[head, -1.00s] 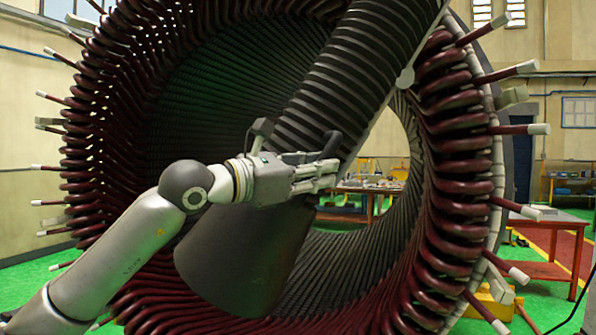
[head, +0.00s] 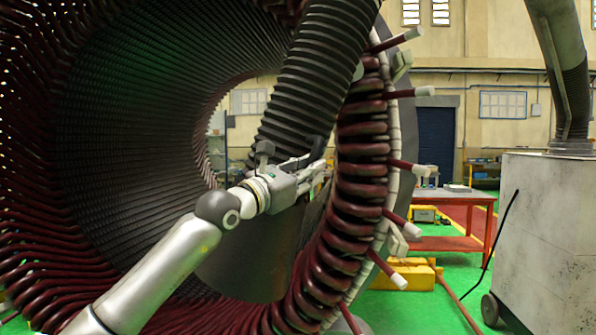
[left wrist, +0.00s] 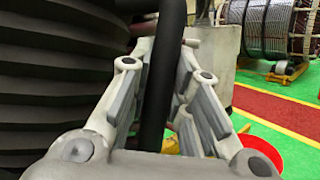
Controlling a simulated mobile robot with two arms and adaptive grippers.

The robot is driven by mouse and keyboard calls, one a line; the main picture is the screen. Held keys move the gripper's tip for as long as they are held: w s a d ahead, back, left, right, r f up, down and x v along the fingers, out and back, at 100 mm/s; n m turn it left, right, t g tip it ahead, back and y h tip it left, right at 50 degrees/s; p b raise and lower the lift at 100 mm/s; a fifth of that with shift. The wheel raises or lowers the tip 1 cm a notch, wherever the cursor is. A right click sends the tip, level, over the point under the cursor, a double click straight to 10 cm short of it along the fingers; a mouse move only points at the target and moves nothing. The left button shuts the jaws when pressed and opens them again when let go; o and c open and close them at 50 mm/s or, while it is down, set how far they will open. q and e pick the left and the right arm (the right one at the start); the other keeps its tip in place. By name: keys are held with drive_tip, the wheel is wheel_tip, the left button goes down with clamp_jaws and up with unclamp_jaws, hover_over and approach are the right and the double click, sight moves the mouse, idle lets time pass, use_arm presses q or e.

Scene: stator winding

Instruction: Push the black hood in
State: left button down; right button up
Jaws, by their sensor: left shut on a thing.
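The black hood (head: 240,262) is a dark, wide cone at the lower end of a ribbed black hose (head: 318,75). It shows in the opening of the large stator (head: 362,150), and the red coils of the right rim cover part of its right edge. My left gripper (head: 318,172) is at the hood's upper part, beside the hose. In the left wrist view its fingers are closed around a black bar (left wrist: 166,85), which looks like the hood's handle. The ribbed hose (left wrist: 60,75) fills the left of that view. My right gripper is not in view.
White-tipped coil ends (head: 410,167) stick out from the stator's right rim. A grey wheeled cabinet (head: 545,230) with a thick hose stands at the right. A red table (head: 450,243) and yellow blocks (head: 405,275) stand behind. Green floor shows between them.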

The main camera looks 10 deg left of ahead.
use_arm(q)
drive_tip(key=c, duration=1.3)
unclamp_jaws()
drive_tip(key=shift+s+r, duration=0.3)
drive_tip(key=shift+r, duration=0.1)
drive_tip(key=shift+c, duration=0.2)
drive_tip(key=shift+w+a+f, duration=0.1)
drive_tip(key=shift+a+f, duration=0.05)
drive_tip(key=shift+f, duration=0.15)
drive_tip(key=v, duration=1.2)
